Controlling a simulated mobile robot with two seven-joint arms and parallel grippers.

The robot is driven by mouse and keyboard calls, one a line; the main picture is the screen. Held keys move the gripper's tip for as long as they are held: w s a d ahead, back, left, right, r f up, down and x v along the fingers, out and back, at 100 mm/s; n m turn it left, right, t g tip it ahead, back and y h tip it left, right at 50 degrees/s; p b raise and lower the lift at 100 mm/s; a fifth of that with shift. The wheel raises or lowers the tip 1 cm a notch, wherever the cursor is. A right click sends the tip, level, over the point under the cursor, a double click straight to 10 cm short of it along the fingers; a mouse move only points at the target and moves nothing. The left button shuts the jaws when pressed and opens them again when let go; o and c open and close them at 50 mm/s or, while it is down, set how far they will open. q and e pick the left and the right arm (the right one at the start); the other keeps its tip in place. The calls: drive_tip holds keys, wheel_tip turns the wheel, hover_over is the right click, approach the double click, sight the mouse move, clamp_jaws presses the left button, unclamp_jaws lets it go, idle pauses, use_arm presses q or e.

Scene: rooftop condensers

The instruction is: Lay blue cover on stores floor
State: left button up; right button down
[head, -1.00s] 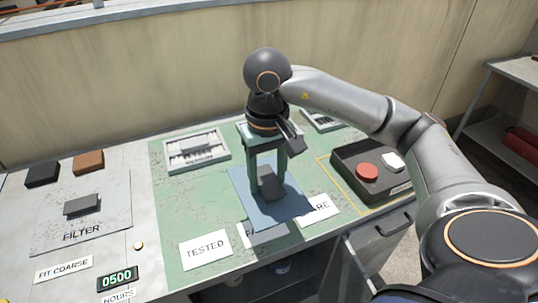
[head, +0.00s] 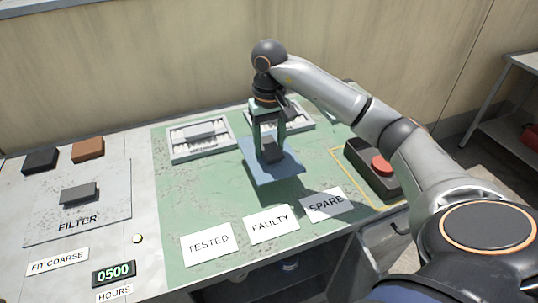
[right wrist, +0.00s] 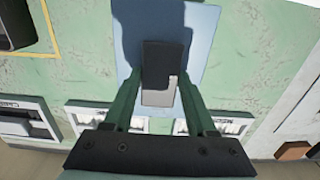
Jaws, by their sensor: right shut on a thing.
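The blue cover (head: 262,176) is a flat blue sheet with a dark grey block-like handle (head: 272,153) on top. My right gripper (head: 270,146) points down with its green fingers shut on that handle. The cover appears held above the green mat, with a dark shadow beside it. In the right wrist view the fingers (right wrist: 160,85) stand either side of the handle (right wrist: 165,60), with the blue sheet (right wrist: 202,50) beyond. Below the bench front is a dark open space (head: 260,284) with a door (head: 378,258) standing open; its floor is mostly hidden. My left gripper is out of view.
The green mat (head: 180,215) bears TESTED (head: 207,244), FAULTY (head: 271,225) and SPARE (head: 326,204) cards. White-framed trays (head: 200,153) stand behind. A black box with a red button (head: 382,165) is at right. Dark (head: 40,160) and brown (head: 88,149) blocks lie at left.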

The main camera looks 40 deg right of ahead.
sight(268, 141)
drive_tip(key=w+f, duration=0.1)
drive_tip(key=w+d+f, duration=0.1)
drive_tip(key=shift+d+f, duration=0.15)
drive_tip(key=shift+f, duration=0.25)
drive_tip(key=shift+f+b, duration=0.4)
drive_tip(key=shift+f, duration=1.1)
drive_tip(key=shift+f, duration=0.2)
drive_tip(key=shift+c, duration=1)
unclamp_jaws()
